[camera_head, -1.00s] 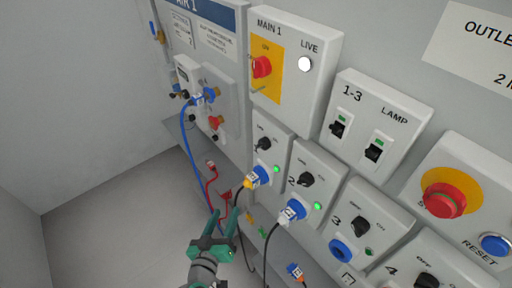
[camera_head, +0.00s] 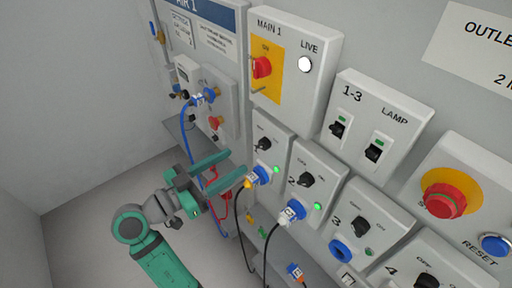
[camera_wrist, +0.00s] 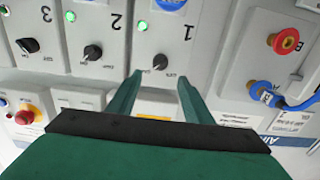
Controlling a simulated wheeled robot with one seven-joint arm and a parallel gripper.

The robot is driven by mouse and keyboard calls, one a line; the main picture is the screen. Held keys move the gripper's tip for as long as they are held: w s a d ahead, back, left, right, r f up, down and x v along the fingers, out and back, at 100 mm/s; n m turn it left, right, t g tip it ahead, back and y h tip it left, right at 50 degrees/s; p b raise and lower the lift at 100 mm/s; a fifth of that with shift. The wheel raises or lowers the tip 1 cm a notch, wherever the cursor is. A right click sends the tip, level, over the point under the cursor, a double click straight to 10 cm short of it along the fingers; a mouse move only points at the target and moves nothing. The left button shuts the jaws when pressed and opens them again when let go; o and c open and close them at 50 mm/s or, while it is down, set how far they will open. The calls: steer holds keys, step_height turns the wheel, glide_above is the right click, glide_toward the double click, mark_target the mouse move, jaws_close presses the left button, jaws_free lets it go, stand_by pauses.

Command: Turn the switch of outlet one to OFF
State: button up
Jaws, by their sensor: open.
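The outlet one panel (camera_head: 283,130) is light grey and carries a black rotary switch (camera_head: 263,144), a lit green lamp (camera_head: 277,170) and a blue socket (camera_head: 261,173) with a yellow-and-white plug in it. The switch also shows in the wrist view (camera_wrist: 160,62), upside down, under the "1" label; its exact setting is hard to read. My green gripper (camera_head: 237,164) is open and empty, just left of the panel in the head view. In the wrist view its fingertips (camera_wrist: 160,77) lie to either side of the switch, apparently short of it.
Outlet two (camera_head: 306,179) stands to the right with a lit lamp and a plugged cable. The MAIN 1 box (camera_head: 294,50) is above. The air panel (camera_head: 212,98) with a blue hose is at left. Cables hang below the outlets. Open floor lies at left.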

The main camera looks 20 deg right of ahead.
mark_target(259, 146)
steer(key=x, duration=0.9)
steer(key=shift+d, duration=0.1)
steer(key=shift+f, duration=0.1)
steer(key=c, duration=1.1)
